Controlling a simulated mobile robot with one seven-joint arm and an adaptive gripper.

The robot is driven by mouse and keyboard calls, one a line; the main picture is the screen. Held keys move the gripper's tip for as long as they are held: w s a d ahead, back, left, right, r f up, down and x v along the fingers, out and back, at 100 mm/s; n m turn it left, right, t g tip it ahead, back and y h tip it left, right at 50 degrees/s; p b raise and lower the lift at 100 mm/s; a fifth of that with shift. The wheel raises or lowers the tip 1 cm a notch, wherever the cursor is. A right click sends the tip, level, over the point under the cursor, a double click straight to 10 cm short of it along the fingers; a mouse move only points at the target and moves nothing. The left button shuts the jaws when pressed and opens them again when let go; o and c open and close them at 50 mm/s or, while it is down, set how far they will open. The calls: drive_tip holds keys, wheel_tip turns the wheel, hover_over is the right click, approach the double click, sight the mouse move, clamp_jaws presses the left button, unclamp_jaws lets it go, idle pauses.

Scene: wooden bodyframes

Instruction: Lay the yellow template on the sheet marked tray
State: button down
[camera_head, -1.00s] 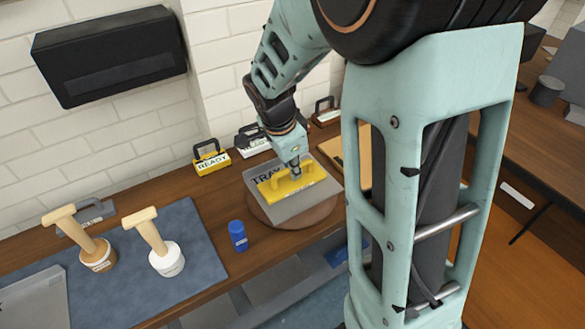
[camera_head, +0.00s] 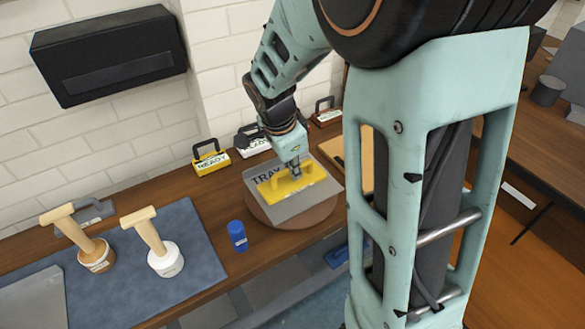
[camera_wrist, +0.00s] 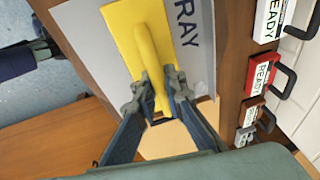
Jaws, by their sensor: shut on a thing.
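The yellow template (camera_head: 287,191) is a flat plate with a raised handle, over the grey sheet marked TRAY (camera_head: 300,206). In the wrist view, the yellow template (camera_wrist: 133,35) lies across the middle of the sheet (camera_wrist: 88,50), beside the letters. My gripper (camera_head: 295,174) is above the template, and in the wrist view my gripper (camera_wrist: 161,98) is shut on its handle. I cannot tell whether the template's underside touches the sheet. The sheet rests on a round brown board, and part of the lettering is hidden by the template and gripper.
Several blocks marked READY, including a yellow one (camera_head: 210,160), stand along the wall. A blue bottle (camera_head: 237,236) stands left of the round board (camera_head: 317,219). Two wooden-handled tools (camera_head: 164,256) stand on a blue mat (camera_head: 208,263) at left.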

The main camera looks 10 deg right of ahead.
drive_tip(key=c, duration=1.4)
unclamp_jaws()
drive_tip(key=shift+o, duration=0.2)
drive_tip(key=shift+r, duration=0.2)
drive_tip(key=shift+r+p, duration=2.05)
drive_tip(key=shift+r, duration=1.3)
